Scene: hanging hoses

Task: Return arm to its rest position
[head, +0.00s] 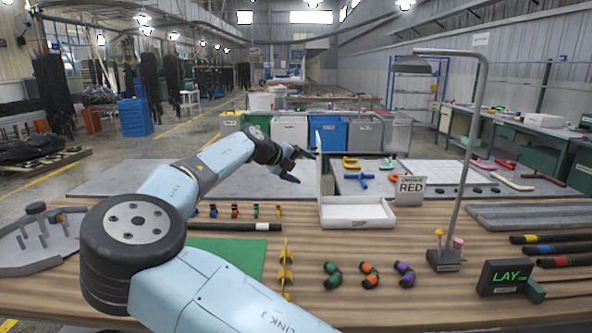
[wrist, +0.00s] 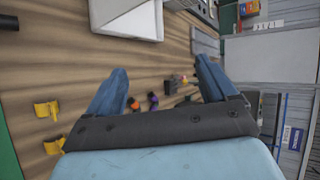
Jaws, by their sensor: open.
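My arm reaches from the lower middle of the head view out over the wooden bench (head: 420,305). My gripper (head: 300,164) is raised above the bench, left of the white tray (head: 355,213). In the wrist view its two blue fingers (wrist: 160,85) are spread wide apart with nothing held between them. The bench top shows behind the fingers, with small coloured pieces seen at a distance. No item touches the fingers.
A lamp on a tall bent post (head: 468,150) stands at the right. A green mat (head: 235,254) is partly behind my arm.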

